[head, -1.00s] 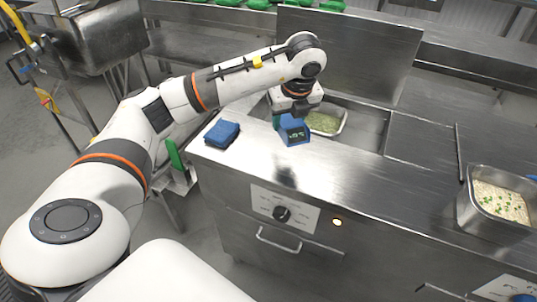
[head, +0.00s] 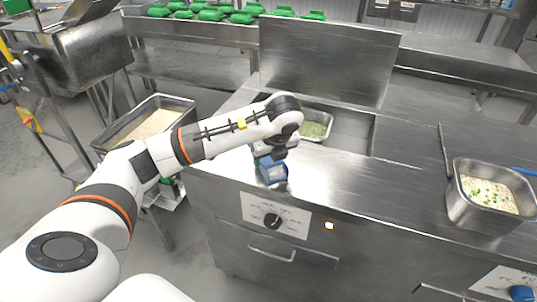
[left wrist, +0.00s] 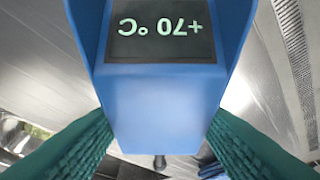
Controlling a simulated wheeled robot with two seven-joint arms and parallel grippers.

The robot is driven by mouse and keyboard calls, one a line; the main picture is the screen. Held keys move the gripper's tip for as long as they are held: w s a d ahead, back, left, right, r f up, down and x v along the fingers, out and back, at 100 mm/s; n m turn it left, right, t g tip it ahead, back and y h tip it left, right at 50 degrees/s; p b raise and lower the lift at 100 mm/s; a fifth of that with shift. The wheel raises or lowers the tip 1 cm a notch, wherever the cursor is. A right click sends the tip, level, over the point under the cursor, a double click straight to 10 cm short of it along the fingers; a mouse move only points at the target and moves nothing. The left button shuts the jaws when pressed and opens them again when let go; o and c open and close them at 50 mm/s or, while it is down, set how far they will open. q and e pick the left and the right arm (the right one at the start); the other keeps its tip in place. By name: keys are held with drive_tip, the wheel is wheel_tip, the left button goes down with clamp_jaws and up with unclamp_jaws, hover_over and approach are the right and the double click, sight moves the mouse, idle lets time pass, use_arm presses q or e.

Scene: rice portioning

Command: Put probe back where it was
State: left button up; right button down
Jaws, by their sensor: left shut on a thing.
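The probe (head: 272,173) is a blue box-shaped device held at the front edge of the steel counter, left of the middle in the head view. In the left wrist view the probe (left wrist: 165,105) fills the centre, and its dark display reads +70 °C upside down. A short metal stem shows at its lower end. My left gripper (head: 268,162) is shut on it; its green ribbed fingers (left wrist: 160,138) press on both sides. Whether the probe touches the counter cannot be told. My right gripper is not in view.
A pan with green contents (head: 316,124) is sunk in the counter behind. A steel pan of rice (head: 463,214) stands at right, with a thin rod beside it. A large rice container (head: 186,103) stands at left. The counter's middle is clear.

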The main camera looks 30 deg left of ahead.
use_arm(q)
drive_tip(key=shift+f, duration=0.1)
drive_tip(key=o, duration=1)
drive_tip(key=shift+c, duration=0.2)
drive_tip(key=shift+r, duration=0.2)
drive_tip(key=shift+d+r, duration=0.15)
drive_tip(key=shift+r, duration=0.1)
drive_tip(key=v, duration=0.3)
drive_tip(key=shift+r+b, duration=0.1)
drive_tip(key=shift+b, duration=0.2)
drive_tip(key=p+v, duration=0.2)
drive_tip(key=v, duration=0.6)
drive_tip(key=shift+s, duration=0.15)
